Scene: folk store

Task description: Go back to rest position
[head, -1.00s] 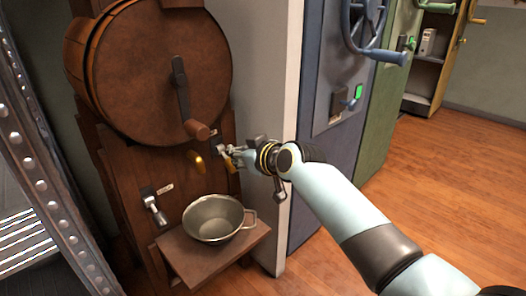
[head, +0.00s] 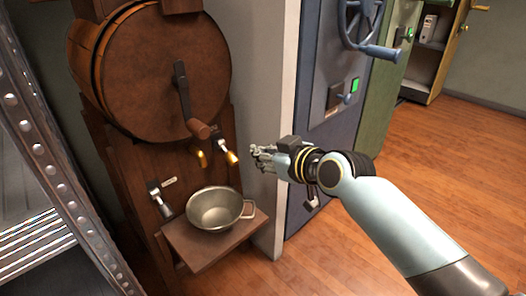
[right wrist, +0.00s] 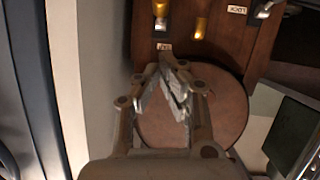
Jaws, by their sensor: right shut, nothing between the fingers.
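My right gripper (head: 262,158) is shut and empty, in front of the pale wall edge to the right of the wooden barrel machine. In the right wrist view its fingers (right wrist: 176,92) meet with the round wooden drum face behind them. A lever with a brass tip (head: 226,151) sticks out from the machine's front, apart from my fingers and to their left. My left gripper is not in view.
The wooden barrel (head: 160,75) has a crank handle (head: 198,128). A metal bowl (head: 215,208) stands on a small wooden shelf (head: 205,253). A blue cabinet with a wheel (head: 350,40) is behind my arm. A metal rack (head: 60,180) stands at left. Wooden floor at right is clear.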

